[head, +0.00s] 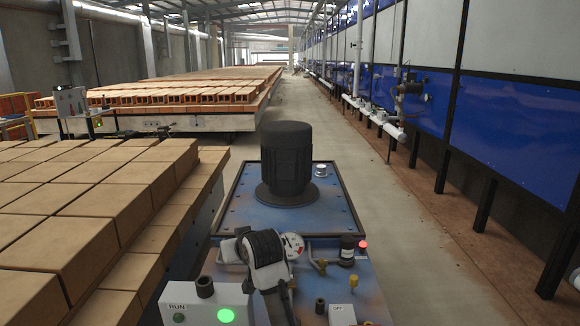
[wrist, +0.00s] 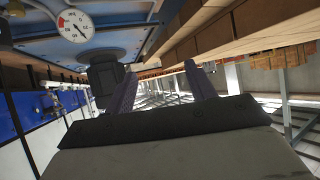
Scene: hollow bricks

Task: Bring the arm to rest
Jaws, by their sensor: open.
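My gripper (wrist: 161,72) shows in the wrist view with its two grey fingers apart and nothing between them. The wrist picture is tilted far over. A dark rounded part with a pale body (head: 265,250) stands over the front of the blue machine in the head view and looks like part of my arm; no fingers can be made out there. A round white gauge (wrist: 75,23) is at the upper left of the wrist view, apart from the fingers. A black motor (wrist: 103,78) shows beyond the left finger.
The blue machine top (head: 235,205) carries the black motor (head: 287,160), a red lamp (head: 362,244) and a RUN box (head: 205,303) with a green light. Stacked bricks (head: 75,215) stand close on the left. The aisle floor (head: 400,235) on the right is clear, beside blue panels (head: 510,125).

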